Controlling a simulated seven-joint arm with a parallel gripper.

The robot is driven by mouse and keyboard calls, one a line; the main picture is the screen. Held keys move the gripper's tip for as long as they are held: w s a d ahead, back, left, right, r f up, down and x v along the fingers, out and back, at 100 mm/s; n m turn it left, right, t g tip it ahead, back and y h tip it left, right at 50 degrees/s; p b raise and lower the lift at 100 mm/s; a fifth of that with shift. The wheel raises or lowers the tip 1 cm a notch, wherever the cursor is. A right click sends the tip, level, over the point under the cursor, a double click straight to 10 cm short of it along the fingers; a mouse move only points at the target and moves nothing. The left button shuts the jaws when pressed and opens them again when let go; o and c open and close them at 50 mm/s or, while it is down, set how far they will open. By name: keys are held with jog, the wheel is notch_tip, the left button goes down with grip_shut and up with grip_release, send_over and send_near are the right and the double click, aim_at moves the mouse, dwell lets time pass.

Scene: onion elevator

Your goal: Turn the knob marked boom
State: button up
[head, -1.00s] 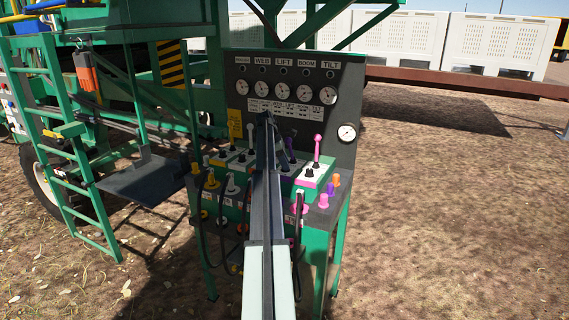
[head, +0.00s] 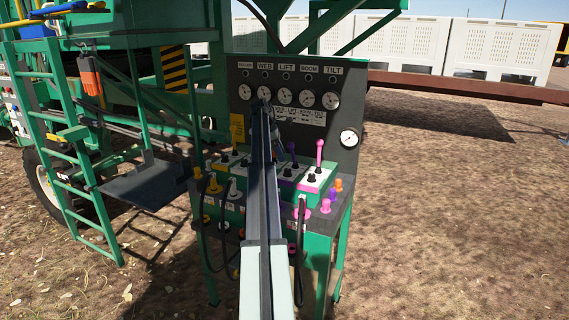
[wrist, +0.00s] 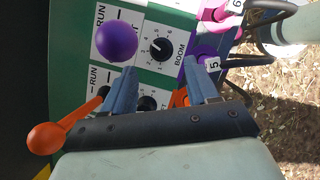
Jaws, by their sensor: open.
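The boom knob (wrist: 161,47) is black, set in a white numbered dial with the word BOOM on its right side in the wrist view. My gripper (wrist: 160,68) is open, its two blue-grey fingers apart, with the knob just beyond the tips and roughly midway between them. I see no contact with the knob. A second black knob (wrist: 148,103) shows lower down between the fingers, partly hidden by the gripper body. In the head view my arm covers part of the console; a black knob by the purple lever (head: 287,172) shows right of the arm.
A purple lever ball (wrist: 117,41) stands close beside the left fingertip. An orange lever (wrist: 45,138) sticks out at the left. A purple plug marked 5 (wrist: 205,65) is near the right fingertip. The gauge panel (head: 340,100) rises behind the console.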

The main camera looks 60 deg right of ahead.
aim_at(287, 169)
jog(key=v, duration=0.6)
jog(key=shift+r, duration=0.25)
jog(key=shift+w, duration=0.1)
jog(key=x, duration=1.4)
jog(key=shift+w+a+f, duration=0.2)
